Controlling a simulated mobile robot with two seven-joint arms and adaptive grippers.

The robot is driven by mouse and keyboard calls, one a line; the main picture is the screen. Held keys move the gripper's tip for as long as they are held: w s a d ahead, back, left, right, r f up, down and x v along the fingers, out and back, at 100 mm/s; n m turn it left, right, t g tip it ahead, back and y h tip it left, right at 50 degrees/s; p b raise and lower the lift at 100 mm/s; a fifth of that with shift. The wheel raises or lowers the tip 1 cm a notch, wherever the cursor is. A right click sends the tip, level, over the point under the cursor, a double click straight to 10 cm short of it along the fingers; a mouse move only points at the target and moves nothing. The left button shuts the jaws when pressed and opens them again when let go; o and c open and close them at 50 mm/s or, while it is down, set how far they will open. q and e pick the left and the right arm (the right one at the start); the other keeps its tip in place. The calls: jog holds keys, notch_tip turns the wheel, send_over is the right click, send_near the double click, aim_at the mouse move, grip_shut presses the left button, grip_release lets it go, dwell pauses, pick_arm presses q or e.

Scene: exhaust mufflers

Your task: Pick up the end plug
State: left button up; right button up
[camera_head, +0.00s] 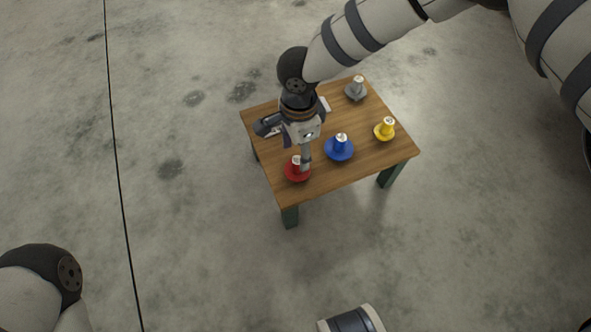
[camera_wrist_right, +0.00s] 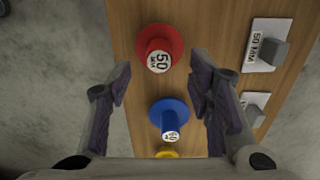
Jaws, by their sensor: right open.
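Several flanged end plugs with white printed tops stand on a small wooden table (camera_head: 375,160). The red plug (camera_head: 292,176) is at the near left corner, the blue plug (camera_head: 340,150) right of it, the yellow plug (camera_head: 385,132) at the right and the grey plug (camera_head: 355,91) at the back. My right gripper (camera_head: 302,160) points down over the red plug and partly hides it. In the right wrist view, the gripper (camera_wrist_right: 161,78) is open and empty; the red plug (camera_wrist_right: 158,42) lies just past the fingertips, the blue plug (camera_wrist_right: 168,115) between the fingers' outlines.
Two white plates with grey blocks, one marked "50 MM" (camera_wrist_right: 268,45) and another (camera_wrist_right: 255,103), lie on the table along one side. My right arm covers part of the table's back. My left arm shows at the lower left. Bare concrete floor (camera_head: 190,220) surrounds the table.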

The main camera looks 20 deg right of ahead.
aim_at(297, 160)
notch_tip(297, 160, down, 5)
jog(key=shift+a+f+b, duration=0.1)
jog(key=shift+a+b, duration=0.05)
jog(key=shift+b, duration=0.8)
jog(key=shift+c, duration=0.8)
grip_shut()
jog(key=shift+r, duration=0.2)
